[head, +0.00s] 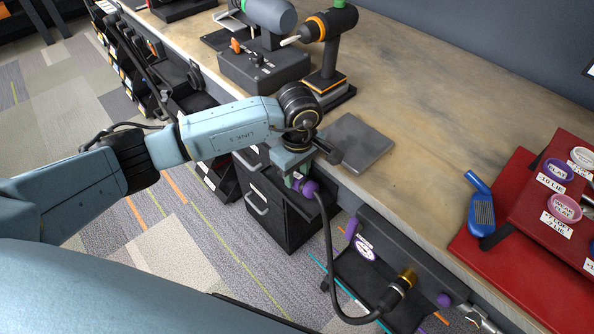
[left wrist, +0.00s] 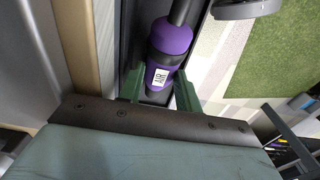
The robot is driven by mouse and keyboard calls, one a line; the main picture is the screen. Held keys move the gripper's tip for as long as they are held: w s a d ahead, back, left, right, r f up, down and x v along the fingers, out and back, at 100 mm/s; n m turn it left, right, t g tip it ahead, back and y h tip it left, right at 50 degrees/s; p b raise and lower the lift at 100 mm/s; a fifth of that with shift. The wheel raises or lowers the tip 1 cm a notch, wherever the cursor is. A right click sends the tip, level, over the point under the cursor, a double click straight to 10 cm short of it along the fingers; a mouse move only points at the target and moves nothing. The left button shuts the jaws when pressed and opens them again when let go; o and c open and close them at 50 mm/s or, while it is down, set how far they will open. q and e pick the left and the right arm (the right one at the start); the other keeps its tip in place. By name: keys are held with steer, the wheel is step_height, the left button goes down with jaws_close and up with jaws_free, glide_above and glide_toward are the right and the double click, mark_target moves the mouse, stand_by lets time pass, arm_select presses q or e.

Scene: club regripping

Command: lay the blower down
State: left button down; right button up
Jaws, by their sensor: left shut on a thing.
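My left gripper (head: 299,180) is shut on a purple and black handle, which I take to be the blower (head: 310,189), just off the bench's front edge. From it a black curved tube hangs down in front of the bench to a brass-coloured end (head: 404,280). In the left wrist view the green fingers (left wrist: 158,92) sit on either side of the blower's purple body (left wrist: 171,38), which carries a white label. A flat dark grey pad (head: 356,143) lies bare on the bench near the gripper. My right gripper is not in view.
The wooden bench (head: 430,125) is clear in the middle. A grey machine (head: 262,68) and an orange-trimmed tool on a stand (head: 327,55) stand at the back. Black drawers (head: 275,215) are below.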

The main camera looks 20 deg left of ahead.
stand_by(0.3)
arm_select(q)
steer(key=c, duration=0.9)
jaws_free()
